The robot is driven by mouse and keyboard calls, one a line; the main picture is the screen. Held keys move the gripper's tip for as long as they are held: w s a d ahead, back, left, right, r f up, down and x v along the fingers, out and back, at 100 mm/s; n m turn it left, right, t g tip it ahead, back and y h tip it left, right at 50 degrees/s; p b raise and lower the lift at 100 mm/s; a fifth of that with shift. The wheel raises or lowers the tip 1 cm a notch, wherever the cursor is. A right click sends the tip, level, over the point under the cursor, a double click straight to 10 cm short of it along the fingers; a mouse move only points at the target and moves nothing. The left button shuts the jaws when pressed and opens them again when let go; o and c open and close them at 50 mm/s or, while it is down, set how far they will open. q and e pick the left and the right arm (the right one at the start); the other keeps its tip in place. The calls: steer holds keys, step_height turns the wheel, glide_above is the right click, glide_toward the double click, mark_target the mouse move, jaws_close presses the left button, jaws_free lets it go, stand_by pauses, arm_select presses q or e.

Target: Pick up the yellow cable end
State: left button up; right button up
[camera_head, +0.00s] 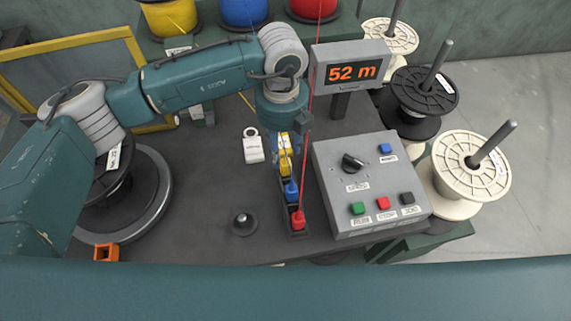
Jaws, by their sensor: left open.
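The yellow cable end (285,163) sits in a row on the dark table, behind the blue cable end (291,189) and the red cable end (298,219). My left arm reaches in from the left, and my left gripper (291,150) points down at the yellow end. It is open, with its dark fingers close to the yellow end. The wrist and fingers hide part of that area, so I cannot tell whether they touch it. My right gripper is not in view.
A grey control box (330,190) with buttons and a knob stands right of the row. A display reading 52 m (349,88) stands behind it. A red cable (309,105) runs up beside my gripper. A white tag (253,148) lies left of the row. Spools stand at right.

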mark_target(286, 163)
arm_select(q)
step_height(286, 163, down, 4)
steer(key=shift+d+r, duration=0.1)
steer(key=shift+r, duration=0.15)
steer(key=shift+d+f+p, duration=0.15)
steer(key=shift+f+p, duration=0.45)
steer(key=shift+f, duration=0.05)
steer(key=f, duration=0.2)
steer(key=f+p, duration=0.1)
steer(key=shift+d+f, duration=0.25)
steer(key=shift+f, duration=0.35)
jaws_close()
